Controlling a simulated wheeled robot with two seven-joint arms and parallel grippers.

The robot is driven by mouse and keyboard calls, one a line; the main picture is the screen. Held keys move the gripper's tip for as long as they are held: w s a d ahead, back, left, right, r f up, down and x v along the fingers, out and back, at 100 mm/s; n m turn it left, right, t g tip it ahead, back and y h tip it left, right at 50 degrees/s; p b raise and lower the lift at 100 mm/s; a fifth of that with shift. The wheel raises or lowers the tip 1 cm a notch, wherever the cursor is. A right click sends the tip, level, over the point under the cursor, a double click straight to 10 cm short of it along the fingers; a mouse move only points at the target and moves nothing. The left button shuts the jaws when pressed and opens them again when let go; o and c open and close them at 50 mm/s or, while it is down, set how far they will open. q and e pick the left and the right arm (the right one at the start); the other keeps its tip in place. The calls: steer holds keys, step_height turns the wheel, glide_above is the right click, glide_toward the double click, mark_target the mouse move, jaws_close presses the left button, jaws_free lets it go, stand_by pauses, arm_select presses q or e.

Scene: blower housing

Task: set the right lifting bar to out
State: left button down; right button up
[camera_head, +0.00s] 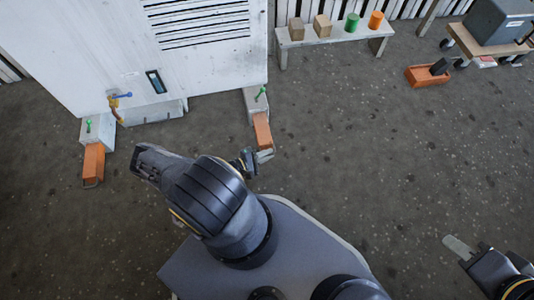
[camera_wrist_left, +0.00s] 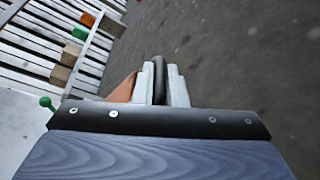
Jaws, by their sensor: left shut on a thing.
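The right lifting bar (camera_head: 262,130) is orange and sticks out of a pale sleeve (camera_head: 252,102) at the foot of the white housing (camera_head: 130,40). In the left wrist view the bar (camera_wrist_left: 122,90) shows left of the fingers, partly hidden. My left gripper (camera_head: 265,156) is at the bar's outer end. In the wrist view its pale fingers (camera_wrist_left: 160,85) are shut on the bar's dark handle (camera_wrist_left: 158,68). A green-knobbed pin (camera_head: 261,93) stands on the sleeve. My right gripper (camera_head: 462,248) is at the lower right, away from the bar; its finger opening is unclear.
The left lifting bar (camera_head: 94,162) is also orange and sticks out of its own sleeve. A bench (camera_head: 335,38) with wooden blocks and green and orange cylinders stands behind. An orange box (camera_head: 422,77) lies at right. The floor between is mostly clear.

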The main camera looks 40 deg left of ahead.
arm_select(q)
steer(key=shift+s+d+f, duration=0.15)
steer(key=shift+s+d, duration=0.05)
steer(key=shift+s, duration=0.05)
steer(key=c, duration=1.6)
jaws_free()
steer(key=shift+o, duration=0.6)
steer(key=shift+a, duration=0.1)
steer(key=shift+s+a+r, duration=0.15)
steer(key=shift+s+r, duration=0.05)
steer(key=shift+s, duration=0.1)
steer(key=p+v, duration=0.2)
steer(key=v, duration=0.5)
